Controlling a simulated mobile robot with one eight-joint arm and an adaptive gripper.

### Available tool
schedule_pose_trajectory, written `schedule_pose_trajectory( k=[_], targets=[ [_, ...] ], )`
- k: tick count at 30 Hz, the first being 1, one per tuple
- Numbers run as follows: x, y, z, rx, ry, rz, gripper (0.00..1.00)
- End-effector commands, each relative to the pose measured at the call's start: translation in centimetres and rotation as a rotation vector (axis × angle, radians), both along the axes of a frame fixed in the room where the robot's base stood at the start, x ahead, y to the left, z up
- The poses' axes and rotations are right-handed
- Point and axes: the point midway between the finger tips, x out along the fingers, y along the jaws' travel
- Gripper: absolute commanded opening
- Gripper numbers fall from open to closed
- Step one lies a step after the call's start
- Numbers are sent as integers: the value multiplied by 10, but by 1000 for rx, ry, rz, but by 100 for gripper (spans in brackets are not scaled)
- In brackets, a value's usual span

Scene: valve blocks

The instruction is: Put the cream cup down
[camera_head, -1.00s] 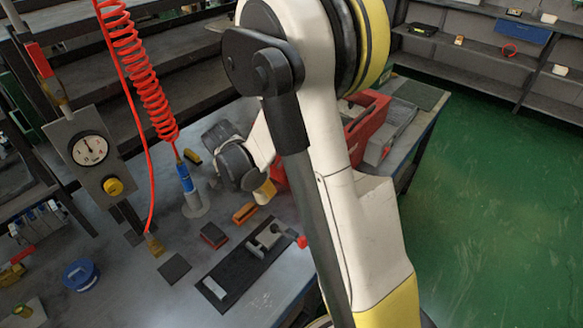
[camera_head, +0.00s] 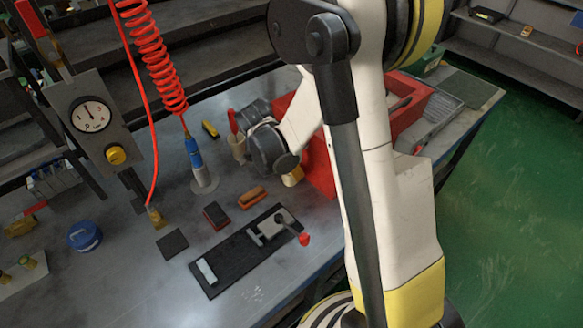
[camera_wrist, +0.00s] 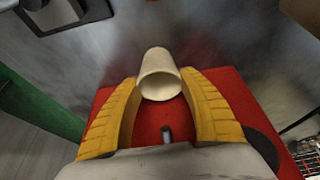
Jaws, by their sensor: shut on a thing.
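The cream cup (camera_wrist: 160,68) is between the two yellow fingers of my gripper (camera_wrist: 160,92) in the wrist view. The fingers are shut on it, one on each side. In the head view my gripper (camera_head: 292,178) shows as a small yellow and cream patch below my dark wrist, above the bench and close to the left side of the red box. My arm hides part of this area. I cannot tell the gap between the cup and the bench.
A red box (camera_head: 322,160) stands just right of my gripper. A beige holder (camera_head: 238,147) with a red item stands left of my wrist. An orange block (camera_head: 252,197), a dark red block (camera_head: 216,215) and a black fixture plate (camera_head: 225,262) lie nearer.

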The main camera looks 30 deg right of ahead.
Motion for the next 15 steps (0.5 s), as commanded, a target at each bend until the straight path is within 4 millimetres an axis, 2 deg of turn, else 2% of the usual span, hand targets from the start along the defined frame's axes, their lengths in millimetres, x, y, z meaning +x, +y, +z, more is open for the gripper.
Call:
schedule_pose_trajectory(
  k=[3,4,6,15],
  targets=[
    [0,0,-4,0,0,0,13],
    [0,0,-4,0,0,-1,50],
    [0,0,-3,0,0,-1,69],
    [0,0,-2,0,0,-1,69]
  ],
)
